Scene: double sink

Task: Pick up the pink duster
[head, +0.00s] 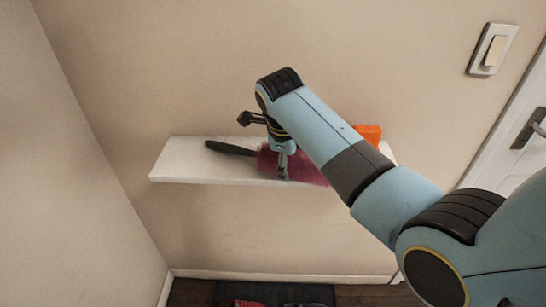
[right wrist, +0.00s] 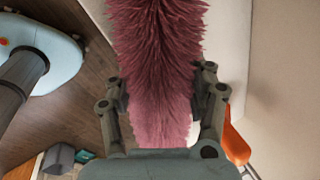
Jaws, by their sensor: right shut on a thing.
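The pink duster (head: 309,169) lies along the white wall shelf in the head view, its black handle (head: 230,149) pointing left. My arm hides part of its fluffy head. My right gripper (head: 283,176) reaches down onto the fluffy part and is shut on it. In the right wrist view the duster's pink fluff (right wrist: 160,60) runs between the two fingers of the right gripper (right wrist: 163,85), with a finger on each side. I cannot tell whether the duster is lifted off the shelf. My left gripper is not in view.
The white shelf (head: 180,170) is fixed to the beige wall. An orange object (head: 369,134) stands on it behind my arm, close to the right gripper in the right wrist view (right wrist: 236,143). A light switch (head: 493,49) and a white door (head: 516,152) are at right. A dark mat (head: 275,292) lies below.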

